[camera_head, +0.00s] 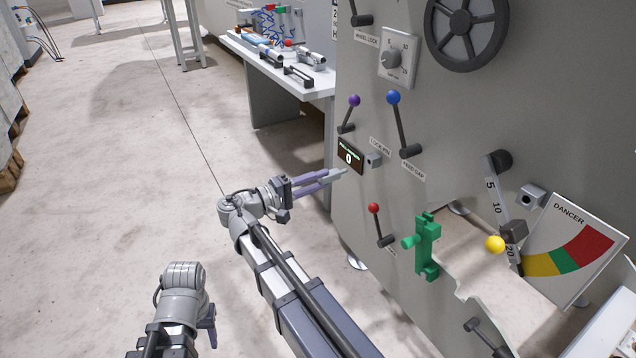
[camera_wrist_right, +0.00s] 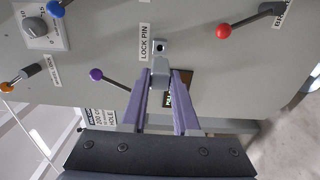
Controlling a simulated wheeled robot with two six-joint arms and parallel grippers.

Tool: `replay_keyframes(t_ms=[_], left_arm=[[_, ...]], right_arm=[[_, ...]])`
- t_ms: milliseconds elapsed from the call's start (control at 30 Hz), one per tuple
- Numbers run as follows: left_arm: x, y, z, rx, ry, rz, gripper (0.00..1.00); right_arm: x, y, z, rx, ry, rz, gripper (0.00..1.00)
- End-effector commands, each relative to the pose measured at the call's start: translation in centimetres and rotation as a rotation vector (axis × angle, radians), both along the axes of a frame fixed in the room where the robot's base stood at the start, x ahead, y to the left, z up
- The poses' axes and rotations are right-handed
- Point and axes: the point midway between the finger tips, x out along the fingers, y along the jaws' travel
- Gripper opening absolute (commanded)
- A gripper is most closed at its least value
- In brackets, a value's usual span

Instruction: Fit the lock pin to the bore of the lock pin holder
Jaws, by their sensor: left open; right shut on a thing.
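The lock pin (camera_head: 334,174) is a small grey piece between the purple fingertips of my right gripper (camera_head: 325,178), which is shut on it. The lock pin holder (camera_head: 374,159) is a small grey block with a dark bore on the machine panel, right of the counter display. In the head view a gap shows between the pin's tip and the holder.
A purple-knob lever (camera_head: 353,101), a blue-knob lever (camera_head: 394,98) and a red-knob lever (camera_head: 374,209) surround the holder. A counter display (camera_head: 349,156) sits close to its left. A green bracket (camera_head: 427,247) is lower right.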

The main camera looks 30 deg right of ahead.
Motion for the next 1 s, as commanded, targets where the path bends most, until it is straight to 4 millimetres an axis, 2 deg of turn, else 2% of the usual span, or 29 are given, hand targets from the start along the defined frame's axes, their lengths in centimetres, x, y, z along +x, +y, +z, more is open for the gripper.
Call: replay_keyframes(t_ms=[167, 600, 1000], left_arm=[[0.0, 0.0, 0.0, 0.0, 0.0, 0.0, 0.5], [0.0, 0.0, 0.0, 0.0, 0.0, 0.0, 0.5], [0.0, 0.0, 0.0, 0.0, 0.0, 0.0, 0.5]], right_arm=[[0.0, -0.9, 0.0, 0.0, 0.0, -0.002, 0.0], [0.4, -4.6, 0.0, 0.0, 0.0, -0.001, 0.0], [0.5, -5.8, 0.0, 0.0, 0.0, 0.0, 0.0]])
